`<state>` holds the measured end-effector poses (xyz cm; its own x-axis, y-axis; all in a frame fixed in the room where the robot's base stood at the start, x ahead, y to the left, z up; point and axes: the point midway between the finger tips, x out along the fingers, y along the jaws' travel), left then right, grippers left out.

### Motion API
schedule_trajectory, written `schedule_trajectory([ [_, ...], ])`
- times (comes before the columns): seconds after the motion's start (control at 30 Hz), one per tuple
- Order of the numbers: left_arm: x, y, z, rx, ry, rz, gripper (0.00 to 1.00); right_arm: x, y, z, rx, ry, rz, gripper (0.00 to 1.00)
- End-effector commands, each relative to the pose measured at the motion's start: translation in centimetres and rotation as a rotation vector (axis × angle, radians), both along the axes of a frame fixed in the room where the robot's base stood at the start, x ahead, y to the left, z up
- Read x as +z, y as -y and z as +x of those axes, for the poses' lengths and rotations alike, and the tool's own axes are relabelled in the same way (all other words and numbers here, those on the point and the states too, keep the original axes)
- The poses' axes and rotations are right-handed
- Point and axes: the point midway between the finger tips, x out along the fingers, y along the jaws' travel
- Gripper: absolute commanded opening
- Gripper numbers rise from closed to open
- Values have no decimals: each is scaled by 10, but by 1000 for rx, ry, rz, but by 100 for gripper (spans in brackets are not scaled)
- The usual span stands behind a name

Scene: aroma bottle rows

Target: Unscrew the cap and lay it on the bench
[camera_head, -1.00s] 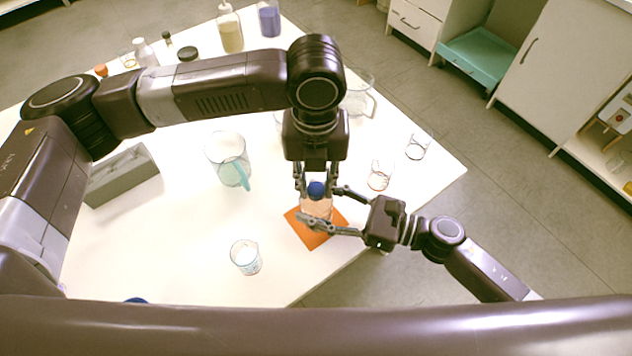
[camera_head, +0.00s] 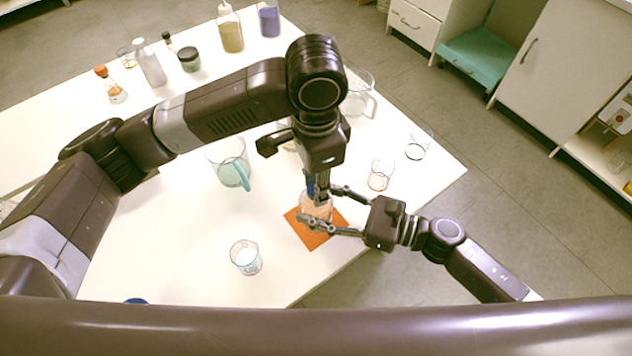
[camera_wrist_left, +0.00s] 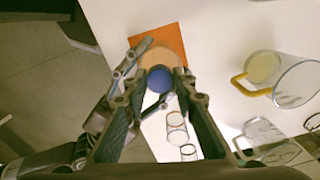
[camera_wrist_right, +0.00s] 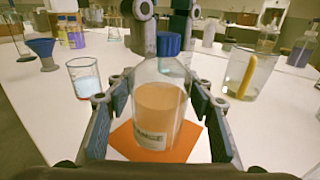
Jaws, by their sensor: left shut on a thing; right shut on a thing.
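A clear bottle (camera_wrist_right: 158,110) of pale orange liquid stands upright on an orange mat (camera_head: 330,236), with a label on its front. Its blue cap (camera_wrist_right: 168,43) sits at the top of the neck. The cap shows end-on in the left wrist view (camera_wrist_left: 160,78). My left gripper (camera_head: 317,190) comes down from above and is shut on the cap. In the head view it hides most of the cap. My right gripper (camera_head: 318,208) reaches in from the right, shut around the bottle body. Whether the cap is loose on the thread cannot be told.
A beaker of white liquid (camera_head: 246,257) stands front left of the mat, a teal-handled pitcher (camera_head: 230,165) behind left. Small glasses (camera_head: 380,175) stand to the right. Several bottles line the back. Bare bench (camera_head: 190,235) lies left of the mat.

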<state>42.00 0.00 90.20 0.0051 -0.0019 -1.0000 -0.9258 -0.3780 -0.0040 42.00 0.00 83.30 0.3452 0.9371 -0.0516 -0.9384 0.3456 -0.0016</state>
Motion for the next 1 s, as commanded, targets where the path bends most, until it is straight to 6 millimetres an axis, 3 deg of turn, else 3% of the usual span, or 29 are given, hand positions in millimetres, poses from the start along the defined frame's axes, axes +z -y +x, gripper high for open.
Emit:
schedule_trajectory([
  [0.7,1,0,0,1413,0,-2,0,-1,1,0,-1,-1,-3,0],
  [1.0,1,0,0,1815,-1,-4,0,-1,1,0,-1,-1,-3,0],
])
